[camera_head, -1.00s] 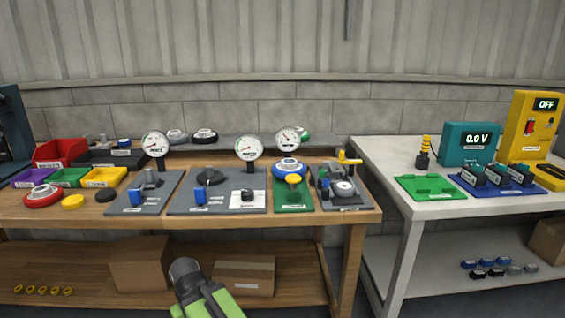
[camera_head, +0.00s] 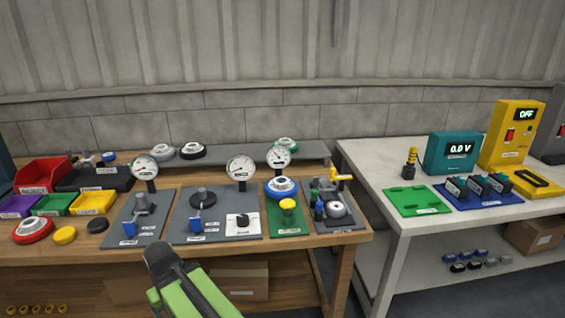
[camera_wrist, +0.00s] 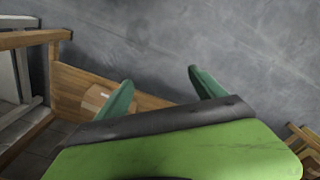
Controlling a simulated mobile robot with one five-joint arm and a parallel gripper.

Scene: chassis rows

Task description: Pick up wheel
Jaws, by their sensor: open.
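Several round wheel-like parts sit at the wooden bench, and I cannot tell which one is meant. A red-rimmed one (camera_head: 33,229) lies at the left front, and a blue-rimmed one (camera_head: 280,187) lies on the green board. A dark-rimmed one (camera_head: 191,151), a grey-rimmed one (camera_head: 163,152) and a green-rimmed one (camera_head: 286,145) lie on the rear shelf. My gripper (camera_wrist: 160,84) is open and empty in the wrist view, with both green fingers apart over grey floor. In the head view my green arm is in front of the bench, and its fingers do not show clearly.
The wooden bench (camera_head: 322,247) holds boards with gauges, coloured bins (camera_head: 92,202) and yellow and black discs. A white table (camera_head: 398,216) at right carries a teal meter (camera_head: 450,153) and a yellow supply unit (camera_head: 512,135). A cardboard box (camera_head: 240,280) stands on the lower shelf.

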